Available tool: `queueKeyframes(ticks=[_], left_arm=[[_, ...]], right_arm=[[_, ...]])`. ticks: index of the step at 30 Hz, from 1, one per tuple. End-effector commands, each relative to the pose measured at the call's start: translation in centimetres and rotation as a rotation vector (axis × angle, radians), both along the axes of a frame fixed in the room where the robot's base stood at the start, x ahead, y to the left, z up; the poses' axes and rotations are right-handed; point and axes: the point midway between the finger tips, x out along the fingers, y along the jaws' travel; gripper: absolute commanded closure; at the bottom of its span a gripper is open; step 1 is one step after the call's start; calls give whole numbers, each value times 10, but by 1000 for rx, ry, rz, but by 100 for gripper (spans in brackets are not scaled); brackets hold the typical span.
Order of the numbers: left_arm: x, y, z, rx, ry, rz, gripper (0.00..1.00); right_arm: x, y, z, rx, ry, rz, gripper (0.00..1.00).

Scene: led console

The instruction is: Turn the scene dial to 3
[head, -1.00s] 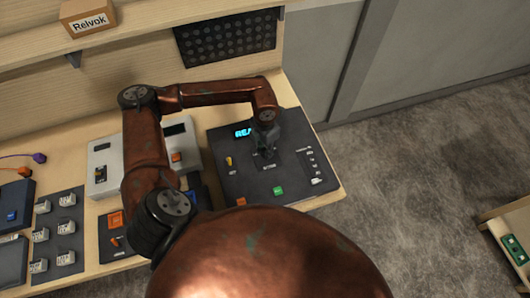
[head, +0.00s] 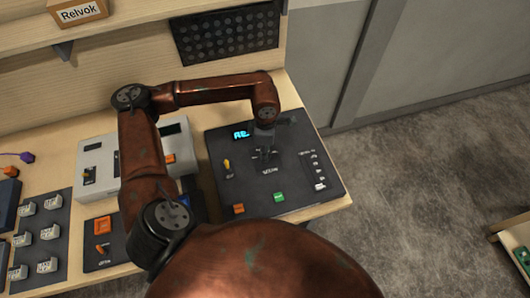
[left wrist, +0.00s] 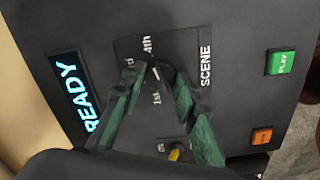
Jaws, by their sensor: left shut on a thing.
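The dark console (head: 305,195) lies on the bench with a lit blue display (head: 240,134), which reads READY in the left wrist view (left wrist: 76,90). The scene dial (left wrist: 158,74) is a dark knob with a small white mark, beside the word SCENE. The labels 1st and 4th show around it, with 3rd partly covered; 2nd is hidden. I cannot tell which label the mark points at. My left gripper (head: 264,153) points down over the dial. Its green-padded fingers (left wrist: 162,76) are shut on the dial, one on each side. My right gripper is not in view.
On the console are a yellow-tipped lever (head: 227,165), an orange button (head: 238,208), a green PLAY button (head: 279,197) and a slider column (head: 318,172). A light grey box (head: 130,160) stands left of the console. A shelf with a Relvok box (head: 80,14) hangs above.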

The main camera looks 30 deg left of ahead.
Motion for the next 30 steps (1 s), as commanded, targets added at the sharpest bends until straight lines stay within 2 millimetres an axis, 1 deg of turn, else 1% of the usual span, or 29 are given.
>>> queueKeyframes(ticks=[6, 17, 18, 25, 30], left_arm=[[1, -2, -1, -5, -5, -31, 96], [1, -2, 0, -5, -4, -33, 97], [0, -2, 0, -5, -3, -33, 70], [0, -1, 0, -3, 0, -31, 54], [-1, 0, 0, -2, 0, -30, 54]], right_arm=[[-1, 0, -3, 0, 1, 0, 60], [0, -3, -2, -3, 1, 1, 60], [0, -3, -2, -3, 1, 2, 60], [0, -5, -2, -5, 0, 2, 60], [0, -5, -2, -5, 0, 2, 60]])
